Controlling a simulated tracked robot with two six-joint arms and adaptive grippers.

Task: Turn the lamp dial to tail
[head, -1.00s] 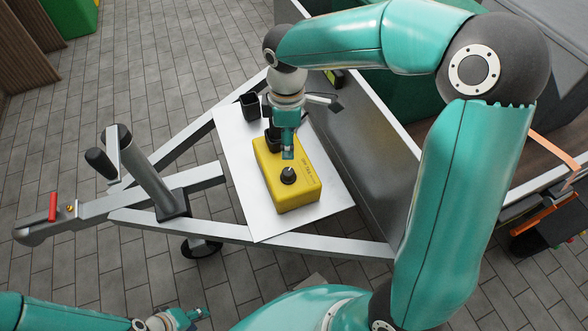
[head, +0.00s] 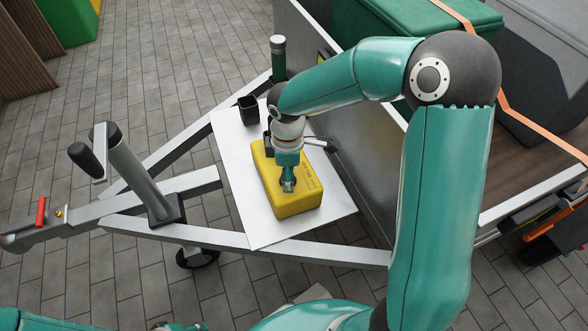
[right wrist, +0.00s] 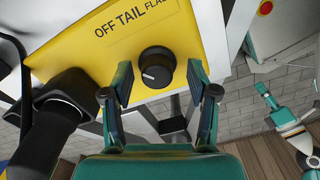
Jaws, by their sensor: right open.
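The yellow lamp box (head: 303,198) sits on a white plate, and its top label reads "OFF TAIL FLA…", the rest cut off. The round black dial (right wrist: 156,66) stands on the box with a small pale mark on it; I cannot surely tell which word it points at. My right gripper (head: 288,186) is over the dial; in the right wrist view (right wrist: 159,75) its two fingers are apart, one on either side of the dial, with gaps. My left gripper (head: 180,327) barely shows at the bottom edge of the head view; its jaws are unclear.
The white plate (head: 235,165) lies on the grey trailer drawbar. A black plug and socket (right wrist: 60,105) sit close beside the dial. A black cup-like holder (head: 248,110) is behind the box. The jockey-wheel post (head: 140,175) stands to the left, and the trailer wall rises to the right.

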